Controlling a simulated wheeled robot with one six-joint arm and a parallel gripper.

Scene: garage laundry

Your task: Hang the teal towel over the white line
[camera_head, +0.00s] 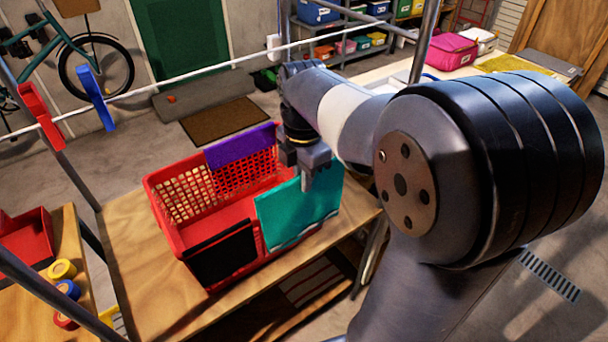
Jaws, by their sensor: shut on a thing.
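The teal towel (290,216) hangs over the near right rim of a red plastic basket, its lower edge outside the basket wall. My gripper (308,182) points down at the towel's top edge and is shut on it. The far side of the grip is hidden by my fingers and arm. The white line (200,73) runs across the upper part of the view, above and behind the basket. A red clothespin (40,115) and a blue clothespin (95,97) are on the line at the left.
The red basket (178,222) stands on a wooden bench (125,240), with purple and black cloths over its rims. Grey metal poles (424,42) stand around it. Rolls of tape (66,290) lie at lower left. The line's middle stretch is bare.

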